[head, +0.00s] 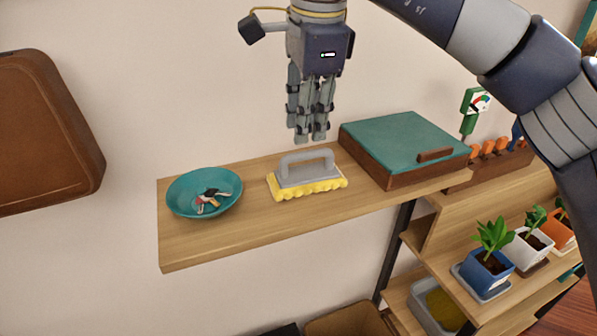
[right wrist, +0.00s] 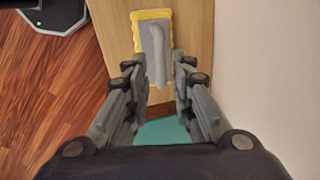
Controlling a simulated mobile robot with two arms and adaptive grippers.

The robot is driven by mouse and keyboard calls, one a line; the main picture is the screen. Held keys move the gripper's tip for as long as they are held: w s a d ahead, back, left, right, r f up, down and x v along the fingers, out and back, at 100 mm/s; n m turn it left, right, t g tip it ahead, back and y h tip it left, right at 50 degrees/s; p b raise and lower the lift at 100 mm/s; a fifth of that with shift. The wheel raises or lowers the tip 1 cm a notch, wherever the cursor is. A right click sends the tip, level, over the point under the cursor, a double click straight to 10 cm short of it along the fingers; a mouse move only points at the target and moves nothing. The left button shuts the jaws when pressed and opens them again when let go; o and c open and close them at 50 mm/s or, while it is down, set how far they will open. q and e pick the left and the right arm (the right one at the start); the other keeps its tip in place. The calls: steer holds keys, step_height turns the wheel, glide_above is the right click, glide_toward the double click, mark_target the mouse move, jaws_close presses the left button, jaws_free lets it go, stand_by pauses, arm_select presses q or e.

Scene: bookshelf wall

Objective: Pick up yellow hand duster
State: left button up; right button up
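The yellow hand duster (head: 307,181) has a yellow fringe, a grey top and a grey arched handle. It lies on the wooden shelf (head: 235,240), handle up, between a teal bowl and a teal-topped box. My right gripper (head: 313,140) points down above the duster, apart from it. In the right wrist view my right gripper (right wrist: 158,64) has its fingers parted, with nothing between them. The duster (right wrist: 152,15) shows just beyond the fingertips there, its handle roughly in line with the gap. My left gripper is not in view.
The teal bowl (head: 179,197) holds small items at the shelf's left end. The teal-topped wooden box (head: 405,140) stands close right of the duster. Lower right, several potted plants (head: 487,267) stand on another shelf. The pale wall runs behind. Bare shelf lies in front of the duster.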

mark_target(311, 151)
steer(key=f, duration=0.1)
steer(key=d+f, duration=0.1)
steer(key=shift+w+f, duration=0.2)
steer(key=shift+f, duration=0.2)
steer(key=f+p, duration=0.1)
steer(key=f, duration=0.1)
steer(key=w+f+p, duration=0.1)
steer(key=f, duration=0.1)
steer(key=shift+w+a, duration=0.15)
steer(key=shift+w+f+p, duration=0.15)
steer(key=shift+f+p, duration=0.15)
steer(key=shift+f, duration=0.25)
jaws_close()
